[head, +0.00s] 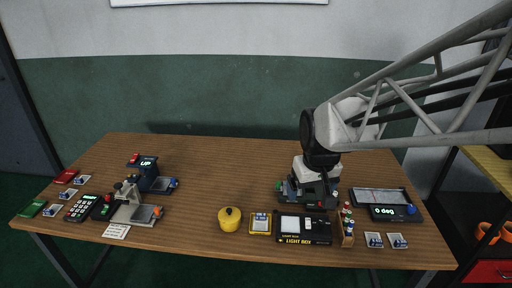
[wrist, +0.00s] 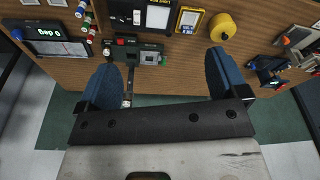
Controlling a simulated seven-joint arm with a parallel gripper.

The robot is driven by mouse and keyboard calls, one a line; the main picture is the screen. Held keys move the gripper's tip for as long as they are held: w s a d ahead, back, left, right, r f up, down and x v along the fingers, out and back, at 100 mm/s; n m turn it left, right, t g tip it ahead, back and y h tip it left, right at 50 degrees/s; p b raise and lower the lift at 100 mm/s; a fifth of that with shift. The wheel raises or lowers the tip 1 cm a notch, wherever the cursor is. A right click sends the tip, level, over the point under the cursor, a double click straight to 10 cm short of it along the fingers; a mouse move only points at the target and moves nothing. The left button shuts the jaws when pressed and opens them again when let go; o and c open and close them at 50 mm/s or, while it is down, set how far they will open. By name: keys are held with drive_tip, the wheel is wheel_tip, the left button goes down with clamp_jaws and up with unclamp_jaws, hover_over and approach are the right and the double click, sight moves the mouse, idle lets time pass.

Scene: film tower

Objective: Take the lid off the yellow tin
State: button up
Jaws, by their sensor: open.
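The yellow tin (head: 230,221) stands upright near the front middle of the table, with its lid on and a small dark knob on top. In the wrist view the tin (wrist: 222,28) shows near the top, right of centre. My gripper (head: 312,188) is at the back of the table, right of the tin and well apart from it. In the wrist view my gripper (wrist: 160,78) has its two blue fingers wide apart with nothing held between them.
A dark light box (head: 303,229) and a yellow-framed card (head: 260,223) lie right of the tin. A dark green device (head: 290,190) sits by my gripper. A bottle rack (head: 347,228) and tilted display (head: 395,212) are farther right. Grey and blue devices (head: 135,208) (head: 150,180) stand left. The table behind the tin is clear.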

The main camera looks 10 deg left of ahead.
drive_tip(key=w+a+f+n, duration=0.3)
drive_tip(key=w+a+f, duration=0.65)
drive_tip(key=a, duration=0.35)
drive_tip(key=n+g, duration=0.1)
drive_tip(key=n, duration=0.1)
hover_over(229, 210)
drive_tip(key=f, duration=0.9)
drive_tip(key=shift+s+d+f, duration=0.15)
drive_tip(key=shift+s+d, duration=0.1)
drive_tip(key=shift+s, duration=0.05)
drive_tip(key=shift+f, duration=0.15)
drive_tip(key=shift+w+f, duration=0.1)
drive_tip(key=shift+f, duration=1.05)
drive_tip(key=shift+f, duration=0.1)
drive_tip(key=shift+w+a+f, duration=0.1)
drive_tip(key=shift+w+f, duration=0.05)
drive_tip(key=shift+f, duration=1.1)
drive_tip(key=shift+w+a+f, duration=0.1)
drive_tip(key=shift+f, duration=1.15)
